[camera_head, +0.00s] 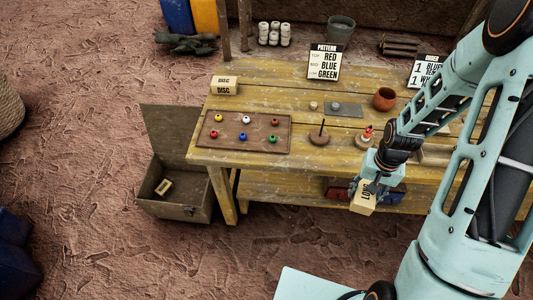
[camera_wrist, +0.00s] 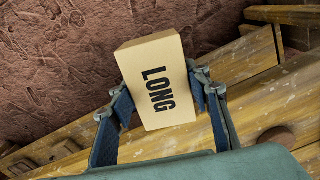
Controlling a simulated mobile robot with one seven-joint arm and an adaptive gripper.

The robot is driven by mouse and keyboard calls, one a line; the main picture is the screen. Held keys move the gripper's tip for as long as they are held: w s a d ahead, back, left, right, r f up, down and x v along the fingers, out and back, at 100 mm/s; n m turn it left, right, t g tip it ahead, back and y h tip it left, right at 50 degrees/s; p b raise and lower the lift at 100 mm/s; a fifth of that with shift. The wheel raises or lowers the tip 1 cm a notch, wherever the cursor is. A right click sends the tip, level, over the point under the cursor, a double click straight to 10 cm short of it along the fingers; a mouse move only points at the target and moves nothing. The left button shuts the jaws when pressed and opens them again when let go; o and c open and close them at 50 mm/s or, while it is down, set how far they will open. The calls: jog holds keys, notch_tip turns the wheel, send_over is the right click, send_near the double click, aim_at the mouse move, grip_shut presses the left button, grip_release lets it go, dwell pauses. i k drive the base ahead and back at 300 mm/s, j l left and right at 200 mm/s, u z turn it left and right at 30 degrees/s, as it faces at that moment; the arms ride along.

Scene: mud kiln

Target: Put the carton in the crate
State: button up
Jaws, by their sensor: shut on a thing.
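My gripper (camera_head: 371,189) is shut on a tan carton (camera_head: 362,203) marked LONG and holds it in front of the table's front edge. In the wrist view the carton (camera_wrist: 158,82) sits between my two fingers, slightly tilted, its printed face toward the camera. The crate (camera_head: 174,208) is an open brown box on the ground, left of the table and well away from my gripper. Its lid (camera_head: 168,132) is raised at the back. A small tan block (camera_head: 164,187) lies inside it.
The wooden table (camera_head: 230,163) bears a tray (camera_head: 277,148) of coloured knobs, cartons marked DISC (camera_head: 223,90), a spindle (camera_head: 320,138), a clay pot (camera_head: 384,98) and a pattern sign (camera_head: 324,62). Dark red and blue items sit on its lower shelf. The ground before the table is clear.

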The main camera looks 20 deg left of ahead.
aim_at(178, 201)
jog(key=j+u, duration=0.3)
jog(key=j, duration=0.7)
jog(key=j+u, duration=0.3)
jog(key=j, duration=0.65)
jog(key=i+j+u, duration=0.15)
jog(key=j, duration=0.25)
jog(key=i+j+u, duration=0.1)
jog(key=i+j, duration=0.15)
jog(key=j, duration=0.15)
jog(key=i+j+u, duration=0.15)
jog(key=i+j, duration=0.35)
jog(key=j, duration=0.1)
